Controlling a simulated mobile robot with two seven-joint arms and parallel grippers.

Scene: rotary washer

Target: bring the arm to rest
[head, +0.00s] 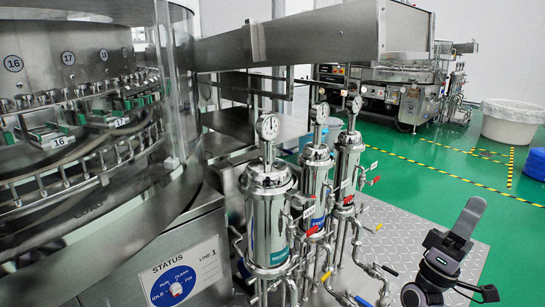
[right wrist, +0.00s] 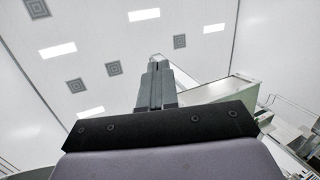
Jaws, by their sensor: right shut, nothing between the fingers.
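My right gripper (head: 468,215) is at the lower right of the head view, raised over the grey tread plate and apart from the machine. Its dark fingers are together, with nothing between them. In the right wrist view the shut fingers (right wrist: 155,84) point up toward the white ceiling. My left gripper is not in the head view. The rotary washer (head: 85,130) stands at the left behind a curved clear guard. Its status panel (head: 181,271) carries a blue dial (head: 176,290); its exact setting is too small to tell.
Several steel filter housings (head: 268,215) with gauges and coloured valve handles stand between the washer and my right arm. A white tub (head: 511,122) and another machine (head: 385,90) are at the back. Green floor (head: 420,170) around the tread plate (head: 400,235) is clear.

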